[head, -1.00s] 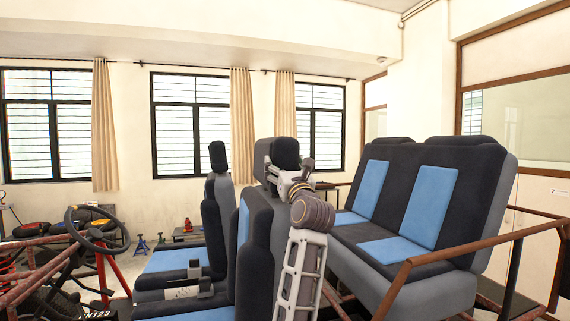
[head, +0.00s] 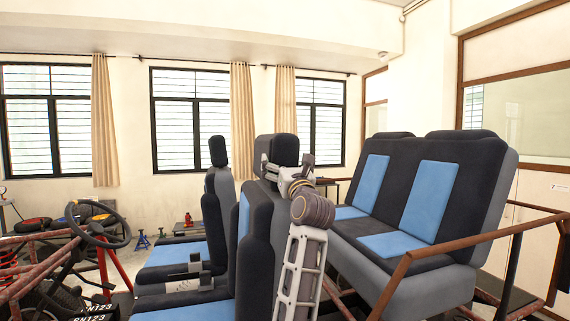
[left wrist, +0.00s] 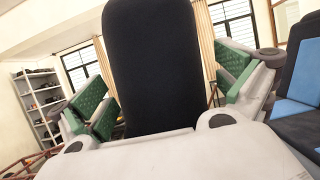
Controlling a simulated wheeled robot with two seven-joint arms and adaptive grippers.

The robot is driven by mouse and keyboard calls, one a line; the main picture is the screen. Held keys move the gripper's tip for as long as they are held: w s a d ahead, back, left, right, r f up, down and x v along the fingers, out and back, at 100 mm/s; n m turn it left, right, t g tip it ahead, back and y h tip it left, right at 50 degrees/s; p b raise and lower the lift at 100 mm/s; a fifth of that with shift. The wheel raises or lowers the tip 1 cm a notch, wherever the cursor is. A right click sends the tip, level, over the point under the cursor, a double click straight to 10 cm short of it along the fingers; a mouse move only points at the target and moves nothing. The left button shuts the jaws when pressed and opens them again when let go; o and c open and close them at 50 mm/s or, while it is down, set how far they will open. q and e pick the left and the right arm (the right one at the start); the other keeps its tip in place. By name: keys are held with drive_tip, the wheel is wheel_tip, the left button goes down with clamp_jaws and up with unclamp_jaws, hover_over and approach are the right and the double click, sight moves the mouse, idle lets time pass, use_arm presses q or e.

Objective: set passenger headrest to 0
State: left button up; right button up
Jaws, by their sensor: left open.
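The headrest at my left gripper is a black padded block (head: 285,149) on top of the nearer front seat's backrest. In the left wrist view it stands tall and upright (left wrist: 152,65) between the two fingers. My left gripper (head: 272,168) reaches it from behind and to the right and is open. Its green padded fingers (left wrist: 165,92) are on either side of the headrest; whether they touch it I cannot tell. The headrest's posts are hidden. The farther front seat has a narrow black headrest (head: 218,151). My right gripper is not in view.
The rear bench (head: 455,190) with blue panels is at the right, behind my left arm. A rusty frame rail (head: 470,245) runs in front of it. The steering wheel (head: 125,232) is at the far left. The air above the seats is clear.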

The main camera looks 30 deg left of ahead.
use_arm(q)
drive_tip(key=v, duration=1.2)
idle(0.3)
idle(0.6)
